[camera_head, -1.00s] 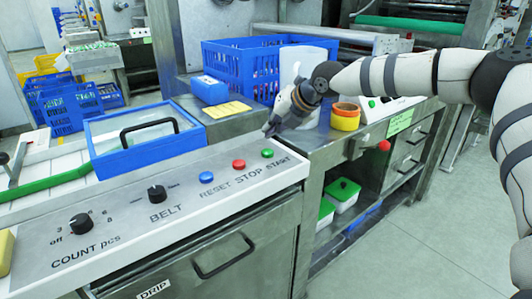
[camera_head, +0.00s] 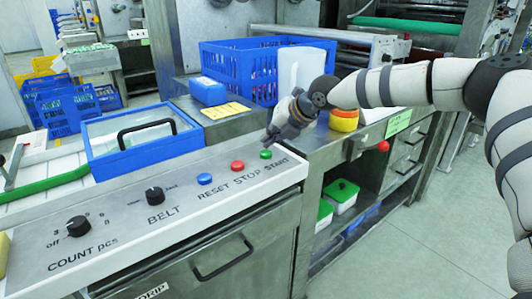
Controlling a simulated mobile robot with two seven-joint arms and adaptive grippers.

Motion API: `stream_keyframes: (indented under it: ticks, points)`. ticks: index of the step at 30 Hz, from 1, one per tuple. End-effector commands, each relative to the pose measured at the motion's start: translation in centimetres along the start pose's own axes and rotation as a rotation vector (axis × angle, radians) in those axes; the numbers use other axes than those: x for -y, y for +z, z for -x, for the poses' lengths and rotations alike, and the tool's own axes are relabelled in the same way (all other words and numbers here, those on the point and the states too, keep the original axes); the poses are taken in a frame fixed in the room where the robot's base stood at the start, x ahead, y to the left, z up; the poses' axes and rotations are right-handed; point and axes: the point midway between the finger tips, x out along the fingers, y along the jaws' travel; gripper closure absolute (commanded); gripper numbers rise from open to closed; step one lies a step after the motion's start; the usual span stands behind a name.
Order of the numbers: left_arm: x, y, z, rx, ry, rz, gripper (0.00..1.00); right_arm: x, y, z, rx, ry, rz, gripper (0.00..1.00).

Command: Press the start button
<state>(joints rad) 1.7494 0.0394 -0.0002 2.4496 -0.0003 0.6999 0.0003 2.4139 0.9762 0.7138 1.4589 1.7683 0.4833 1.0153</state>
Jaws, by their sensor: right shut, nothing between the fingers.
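The start button is the small green button (camera_head: 266,154) at the right end of the sloped control panel (camera_head: 185,207), above the printed word START. The red stop button (camera_head: 237,167) and blue reset button (camera_head: 204,178) sit to its left. My right gripper (camera_head: 270,141) is shut and empty, its tips pointing down just above the green button in the picture. Whether the tips touch the button I cannot tell. The green button's top is largely visible. My left gripper is out of view.
A blue-framed lid (camera_head: 140,145) with a black handle lies behind the panel. The belt knob (camera_head: 154,195) and count knob (camera_head: 77,226) are on the panel's left.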

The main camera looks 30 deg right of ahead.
Motion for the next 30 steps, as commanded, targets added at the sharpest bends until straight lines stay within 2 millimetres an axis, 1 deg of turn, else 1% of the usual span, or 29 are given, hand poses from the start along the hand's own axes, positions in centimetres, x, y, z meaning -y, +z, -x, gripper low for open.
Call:
stream_keyframes:
  ticks: [20, 30]
  points:
    - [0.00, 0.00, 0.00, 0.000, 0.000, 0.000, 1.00, 0.00, -0.01, -0.02, 0.000, 0.000, 0.000, 1.00]
    - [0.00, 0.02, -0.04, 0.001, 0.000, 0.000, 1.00, 0.42, -0.44, -0.61, 0.000, 0.001, 0.001, 1.00]
